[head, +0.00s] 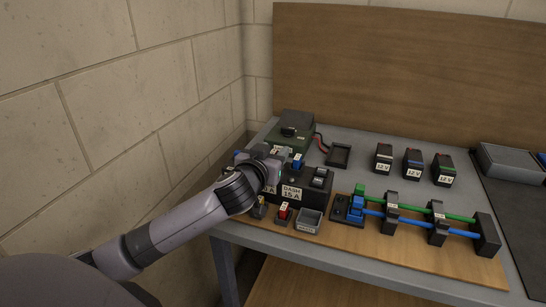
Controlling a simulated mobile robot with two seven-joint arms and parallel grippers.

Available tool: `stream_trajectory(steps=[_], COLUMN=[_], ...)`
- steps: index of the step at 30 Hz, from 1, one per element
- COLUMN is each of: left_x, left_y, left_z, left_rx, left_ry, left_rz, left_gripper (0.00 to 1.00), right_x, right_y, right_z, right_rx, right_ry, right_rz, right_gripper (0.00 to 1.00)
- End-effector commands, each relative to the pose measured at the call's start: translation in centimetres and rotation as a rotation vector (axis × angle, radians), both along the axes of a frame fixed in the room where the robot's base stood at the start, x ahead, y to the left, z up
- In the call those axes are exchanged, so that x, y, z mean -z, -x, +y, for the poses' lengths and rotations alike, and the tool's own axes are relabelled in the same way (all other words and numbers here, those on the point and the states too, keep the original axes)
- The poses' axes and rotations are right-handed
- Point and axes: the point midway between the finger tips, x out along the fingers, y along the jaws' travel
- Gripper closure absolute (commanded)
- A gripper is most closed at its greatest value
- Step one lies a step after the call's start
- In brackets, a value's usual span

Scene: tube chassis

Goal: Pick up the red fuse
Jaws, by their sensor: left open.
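The red fuse (283,212) stands in a small dark holder on the front part of the bench, just left of a small grey tray. My left gripper (279,153) is open above the left part of the black fuse block labelled DASH 15 A (293,191). It is behind the red fuse and apart from it. My left wrist hides much of the block's left side. What lies between the fingers is too small to tell. My right gripper does not show.
A small grey tray (308,221) sits right of the red fuse. A blue fuse (297,161) is by the gripper. Several 12 V batteries (413,164) stand behind. A rack with green and blue tubes (420,222) fills the right front. A block wall (130,100) is close on the left.

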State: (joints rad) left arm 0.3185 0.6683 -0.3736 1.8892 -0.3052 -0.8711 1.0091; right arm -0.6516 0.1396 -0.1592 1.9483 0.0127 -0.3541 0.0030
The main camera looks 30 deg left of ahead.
Motion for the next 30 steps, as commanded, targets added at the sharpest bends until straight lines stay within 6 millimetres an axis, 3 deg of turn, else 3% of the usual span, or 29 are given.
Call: stream_trajectory(steps=[8,12,25,30], left_x=[0.0,0.0,-0.1,-1.3], left_y=[-0.2,-0.2,-0.2,-0.2], left_z=[0.0,0.0,0.0,0.0], left_rx=[0.001,0.001,0.001,0.0], left_ry=[0.001,0.001,0.001,0.001], left_rz=[0.0,0.0,0.0,-0.002], left_gripper=[0.55,1.0,1.0,1.0], right_x=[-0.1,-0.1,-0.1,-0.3], right_y=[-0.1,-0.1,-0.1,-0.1], right_z=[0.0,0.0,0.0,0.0], right_rx=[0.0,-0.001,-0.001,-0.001], right_ry=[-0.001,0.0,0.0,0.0], right_rz=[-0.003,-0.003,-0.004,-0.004], right_gripper=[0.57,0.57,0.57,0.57])
